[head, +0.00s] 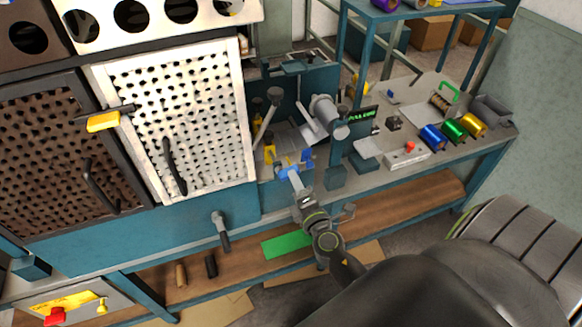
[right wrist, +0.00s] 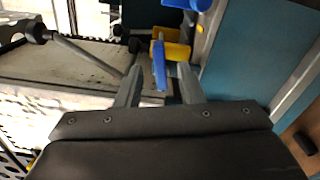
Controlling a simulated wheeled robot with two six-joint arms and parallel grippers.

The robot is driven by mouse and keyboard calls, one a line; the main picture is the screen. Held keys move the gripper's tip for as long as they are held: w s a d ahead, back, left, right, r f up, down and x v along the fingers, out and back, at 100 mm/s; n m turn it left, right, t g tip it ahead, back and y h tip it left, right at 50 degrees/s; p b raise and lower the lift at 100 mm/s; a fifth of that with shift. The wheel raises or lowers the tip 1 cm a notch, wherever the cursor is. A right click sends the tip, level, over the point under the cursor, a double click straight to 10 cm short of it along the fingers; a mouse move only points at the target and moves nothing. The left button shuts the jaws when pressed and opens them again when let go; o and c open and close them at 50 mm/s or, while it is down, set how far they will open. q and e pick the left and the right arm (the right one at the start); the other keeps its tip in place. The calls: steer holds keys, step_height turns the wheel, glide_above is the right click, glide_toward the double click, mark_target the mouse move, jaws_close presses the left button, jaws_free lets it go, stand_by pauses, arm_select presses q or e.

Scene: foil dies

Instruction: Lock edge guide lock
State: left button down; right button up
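A small blue lever (right wrist: 160,65), which looks like the edge guide lock, stands in front of a yellow block (right wrist: 173,50) in the right wrist view. My right gripper (right wrist: 160,82) is open, with one grey finger on each side of the lever and gaps showing on both sides. In the head view the right gripper (head: 292,176) reaches up to the blue part (head: 286,171) at the press's front edge. Another blue part (head: 307,156) and a yellow part (head: 270,153) are close by. My left gripper is not in view.
A grey roller-like cylinder (head: 328,115) and a ball-ended lever (head: 274,96) rise behind the gripper. A perforated white door (head: 185,125) stands left. Blue, green and gold foil rolls (head: 454,130) lie on the right bench. A black handle (head: 222,235) sticks out below.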

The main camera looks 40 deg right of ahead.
steer(key=shift+p+x, duration=0.35)
steer(key=shift+x, duration=1.85)
jaws_close()
